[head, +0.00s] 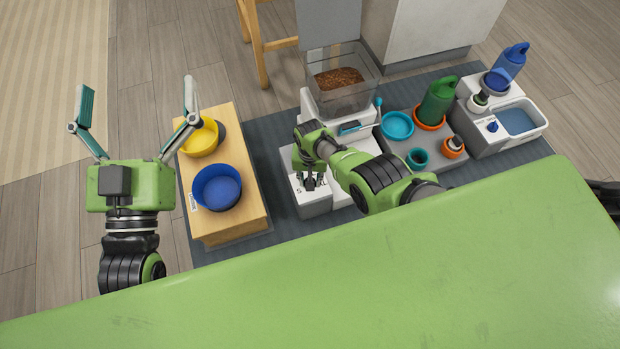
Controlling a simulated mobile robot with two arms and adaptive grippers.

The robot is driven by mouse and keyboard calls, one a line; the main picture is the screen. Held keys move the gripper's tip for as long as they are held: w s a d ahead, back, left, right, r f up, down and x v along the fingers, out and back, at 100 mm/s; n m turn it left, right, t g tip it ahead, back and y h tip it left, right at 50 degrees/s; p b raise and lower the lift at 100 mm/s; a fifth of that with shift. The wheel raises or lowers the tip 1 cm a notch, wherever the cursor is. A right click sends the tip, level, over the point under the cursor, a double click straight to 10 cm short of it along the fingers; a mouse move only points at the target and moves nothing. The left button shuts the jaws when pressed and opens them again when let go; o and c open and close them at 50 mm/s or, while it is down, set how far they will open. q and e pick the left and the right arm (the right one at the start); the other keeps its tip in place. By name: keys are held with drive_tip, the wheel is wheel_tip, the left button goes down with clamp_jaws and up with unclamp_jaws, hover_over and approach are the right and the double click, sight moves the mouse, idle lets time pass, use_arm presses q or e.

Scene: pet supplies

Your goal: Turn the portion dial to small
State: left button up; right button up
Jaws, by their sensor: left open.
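The white feeder (316,206) stands on the dark mat, with a clear hopper (345,97) of brown kibble at its back. An "S" mark shows on its front panel; the portion dial there is mostly hidden by my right gripper (312,183). That gripper points down at the panel, its fingers small and dark at the dial. I cannot tell whether they touch it or how far they are closed. My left gripper (139,100) is wide open and empty, left of the wooden bench and away from the feeder.
A wooden bench (247,205) holds a yellow bowl (199,140) and a blue bowl (218,188). Right of the feeder, a grey tray (437,157) carries a teal bowl (397,125), small pots and a green jug (439,100). A water unit (535,112) stands farther right. Floor at left is clear.

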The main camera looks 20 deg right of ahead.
drive_tip(key=n, duration=0.5)
drive_tip(key=shift+n, duration=0.3)
drive_tip(key=n, duration=1.1)
drive_tip(key=shift+n, duration=1.6)
use_arm(q)
drive_tip(key=shift+s+r, duration=0.15)
drive_tip(key=shift+r, duration=0.05)
use_arm(e)
drive_tip(key=shift+n, duration=1.4)
drive_tip(key=o, duration=1.1)
use_arm(q)
drive_tip(key=shift+r, duration=0.15)
use_arm(e)
drive_tip(key=shift+r, duration=0.1)
